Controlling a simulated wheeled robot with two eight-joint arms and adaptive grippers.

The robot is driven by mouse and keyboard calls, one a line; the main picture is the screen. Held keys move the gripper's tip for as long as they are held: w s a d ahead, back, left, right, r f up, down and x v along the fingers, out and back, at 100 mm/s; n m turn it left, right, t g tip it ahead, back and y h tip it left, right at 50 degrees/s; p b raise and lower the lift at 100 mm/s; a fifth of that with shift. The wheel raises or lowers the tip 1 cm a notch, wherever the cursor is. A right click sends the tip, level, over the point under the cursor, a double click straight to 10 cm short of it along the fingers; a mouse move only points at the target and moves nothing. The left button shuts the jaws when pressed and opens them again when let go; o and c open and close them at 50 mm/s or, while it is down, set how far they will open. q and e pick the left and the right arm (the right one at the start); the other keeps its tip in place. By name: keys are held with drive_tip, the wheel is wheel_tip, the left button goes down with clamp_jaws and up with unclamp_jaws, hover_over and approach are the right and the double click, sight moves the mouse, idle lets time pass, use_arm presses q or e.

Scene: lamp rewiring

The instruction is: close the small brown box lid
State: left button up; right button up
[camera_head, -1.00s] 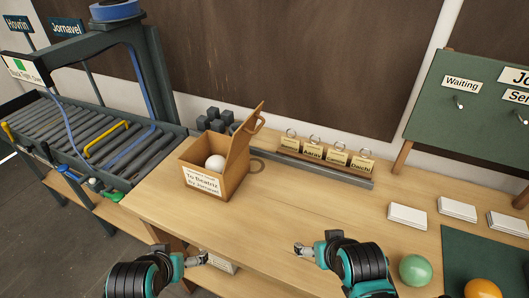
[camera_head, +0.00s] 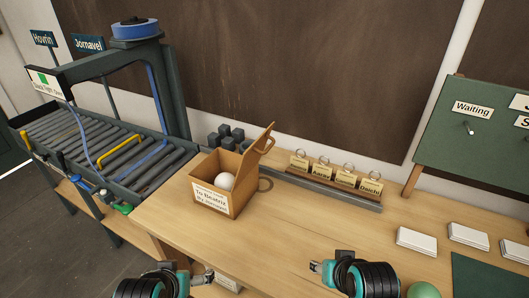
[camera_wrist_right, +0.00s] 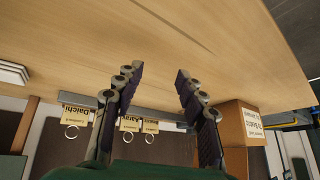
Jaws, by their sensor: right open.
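The small brown box (camera_head: 232,205) stands on the wooden bench with a label on its front. Its lid (camera_head: 256,147) stands raised and tilted at the right side, so the box is open. A white ball (camera_head: 226,181) is inside. My right gripper (camera_head: 316,267) is open and empty, to the right of the box and nearer the front, apart from it. In the right wrist view its spread fingers (camera_wrist_right: 158,78) have the box (camera_wrist_right: 242,125) beyond them at the right. My left gripper (camera_head: 207,276) is below the box near the bench's front edge; its jaws are too small to read.
A roller conveyor (camera_head: 100,150) stands left of the bench. White cards (camera_head: 416,240) and a green ball (camera_head: 423,290) are at the right. The bench between box and right gripper is clear.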

drive_tip(key=w+r+m+p, duration=0.1)
drive_tip(key=r, duration=0.1)
drive_tip(key=w+a+r+m+y+p, duration=0.1)
drive_tip(key=r+m+p, duration=0.1)
drive_tip(key=w+r+m+g+y+p, duration=0.1)
drive_tip(key=m, duration=0.1)
drive_tip(key=shift+a+r+p, duration=0.2)
drive_tip(key=shift+r+p, duration=0.2)
clamp_jaws()
drive_tip(key=m+t+y+p, duration=0.2)
drive_tip(key=m+y+p, duration=0.8)
drive_tip(key=m+p, duration=0.7)
approach(271, 146)
drive_tip(key=b+x, duration=0.3)
drive_tip(key=x, duration=0.4)
drive_tip(key=shift+m, duration=0.4)
